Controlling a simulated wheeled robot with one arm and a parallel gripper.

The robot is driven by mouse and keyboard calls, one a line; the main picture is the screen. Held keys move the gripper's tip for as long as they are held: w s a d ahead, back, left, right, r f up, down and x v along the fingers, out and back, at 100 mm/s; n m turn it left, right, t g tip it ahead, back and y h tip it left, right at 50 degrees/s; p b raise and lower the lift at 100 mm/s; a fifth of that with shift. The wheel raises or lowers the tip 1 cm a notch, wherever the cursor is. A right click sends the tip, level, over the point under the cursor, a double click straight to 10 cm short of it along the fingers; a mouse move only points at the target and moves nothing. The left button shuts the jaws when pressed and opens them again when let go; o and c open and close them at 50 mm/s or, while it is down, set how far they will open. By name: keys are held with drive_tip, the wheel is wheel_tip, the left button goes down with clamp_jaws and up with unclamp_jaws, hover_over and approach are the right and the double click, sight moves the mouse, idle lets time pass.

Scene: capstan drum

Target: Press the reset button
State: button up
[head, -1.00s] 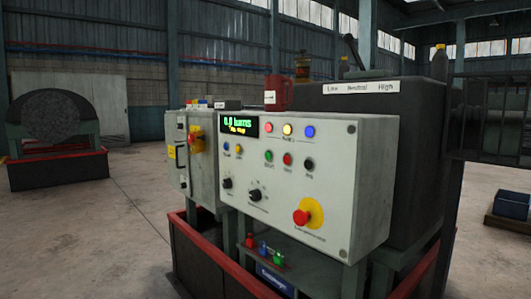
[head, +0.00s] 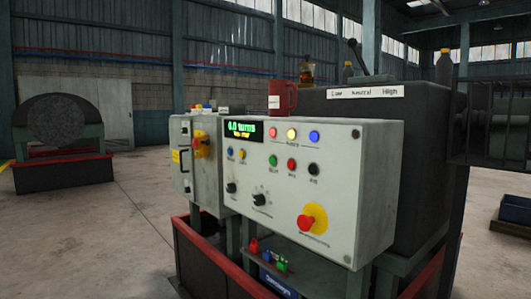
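A light grey control panel (head: 338,190) stands in the middle of the head view. Its green display (head: 242,132) reads about 0.0 turns. Below the display are a small blue button (head: 230,151) and a small yellow button (head: 242,154). To the right are a green button (head: 272,160), a red button (head: 291,164) and a black button (head: 313,169). The labels are too small to tell which is the reset button. A red mushroom button (head: 306,223) on a yellow disc sits at the lower right. My gripper is not in view.
Red, yellow and blue lamps sit along the panel's top. Two dark knobs are lower left. A grey box (head: 190,165) with a red-yellow switch (head: 201,145) adjoins at left. A red mug (head: 283,98) stands behind the panel. A red-edged base (head: 215,268) surrounds the machine's foot. Floor is clear at left.

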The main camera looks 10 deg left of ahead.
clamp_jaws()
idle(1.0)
